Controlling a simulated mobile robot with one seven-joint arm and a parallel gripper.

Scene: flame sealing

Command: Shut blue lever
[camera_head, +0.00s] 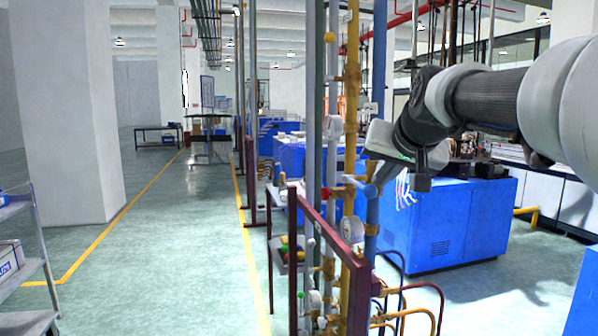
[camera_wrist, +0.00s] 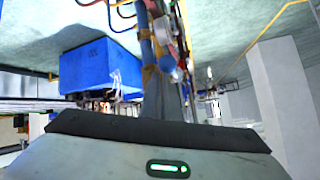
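A short lever with a blue rounded end (camera_head: 370,190) shows in the camera_head view on the pipe rack, at the height of a red valve part (camera_head: 335,192). It sits just below my gripper (camera_head: 378,160). The fingers are not clearly seen there, and I cannot tell whether they touch the lever.
A dark red frame (camera_head: 330,232) stands in front of the lower pipes and gauges. A blue machine (camera_head: 440,225) is behind to the right. Open floor (camera_head: 175,260) lies to the left.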

